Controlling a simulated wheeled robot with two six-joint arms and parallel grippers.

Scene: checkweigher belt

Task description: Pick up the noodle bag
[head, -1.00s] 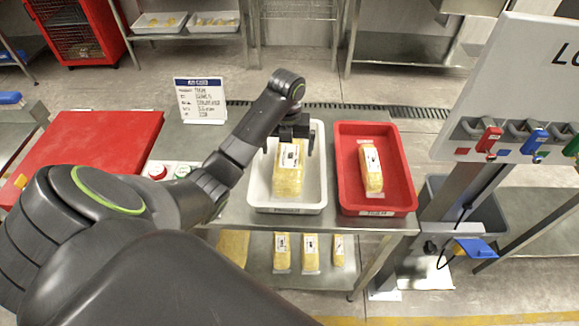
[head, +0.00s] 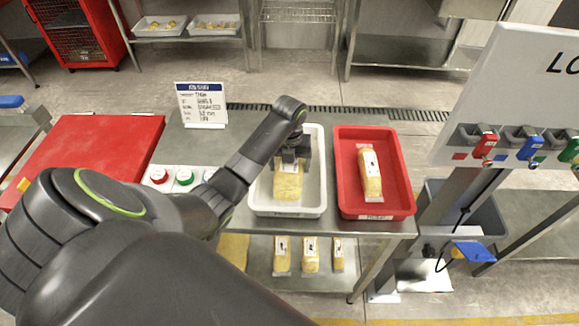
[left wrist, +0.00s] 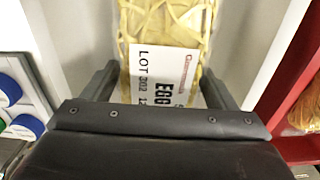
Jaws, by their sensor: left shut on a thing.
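The noodle bag (head: 288,187) is a clear pack of yellow noodles in the white tray (head: 289,212). My left gripper (head: 291,161) reaches down over the bag's far part and is shut on it, covering its label in the head view. In the left wrist view the bag (left wrist: 165,22) shows its white label, with "LOT 302" and "EGG" readable. The fingers of the left gripper (left wrist: 159,85) stand on either side of the bag. Whether the bag is clear of the tray floor cannot be told. My right gripper is not in view.
A red tray (head: 399,205) with another noodle bag (head: 369,173) stands right beside the white tray. A small sign (head: 201,105) and push buttons (head: 184,177) are to the left. Several bags lie on the shelf below.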

